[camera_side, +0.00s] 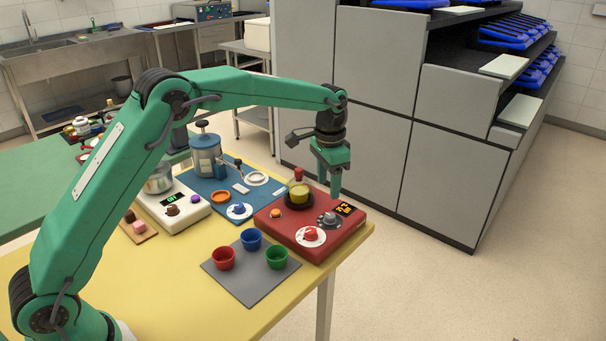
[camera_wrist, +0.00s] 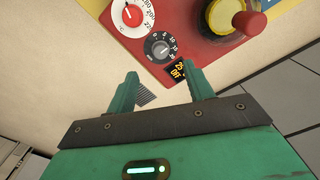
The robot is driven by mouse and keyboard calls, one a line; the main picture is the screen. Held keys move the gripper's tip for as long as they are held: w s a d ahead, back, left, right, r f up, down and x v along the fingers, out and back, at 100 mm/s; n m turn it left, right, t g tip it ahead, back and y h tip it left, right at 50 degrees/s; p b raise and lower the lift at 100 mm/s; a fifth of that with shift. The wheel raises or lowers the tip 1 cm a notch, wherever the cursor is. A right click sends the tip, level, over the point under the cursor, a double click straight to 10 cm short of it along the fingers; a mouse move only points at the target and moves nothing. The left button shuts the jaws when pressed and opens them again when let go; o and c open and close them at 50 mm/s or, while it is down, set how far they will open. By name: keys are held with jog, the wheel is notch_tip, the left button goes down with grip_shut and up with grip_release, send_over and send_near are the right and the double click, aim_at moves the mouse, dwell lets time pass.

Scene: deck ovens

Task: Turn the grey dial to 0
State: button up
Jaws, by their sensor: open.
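The grey dial (camera_side: 328,219) is on the sloping front of the red unit (camera_side: 272,222), right of a red knob on a white scale. In the wrist view the grey dial (camera_wrist: 158,48) has a dark ring with white numbers around it; which number its mark meets is too small to tell. A small display with lit orange characters (camera_wrist: 179,71) is beside it. My gripper (camera_side: 335,190) is above the back right of the red unit, pointing down. In the wrist view my gripper (camera_wrist: 161,78) is open and empty, its fingertips short of the dial and apart from it.
The red knob (camera_side: 311,235) is close beside the grey dial. A pan with yellow contents (camera_side: 298,191) sits on the unit behind the dial. Red, blue and green cups stand on a grey mat (camera_side: 240,284) in front. The table's right edge is near.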

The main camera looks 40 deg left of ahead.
aim_at(330, 215)
jog(key=shift+w+d+f, duration=0.1)
jog(key=shift+w+f, duration=0.15)
jog(key=shift+f, duration=0.2)
jog(key=shift+w+d+f, duration=0.1)
jog(key=shift+w+f, duration=0.1)
jog(key=shift+f, duration=0.25)
jog(key=shift+f, duration=0.15)
jog(key=shift+f, duration=3.75)
jog(key=c, duration=1)
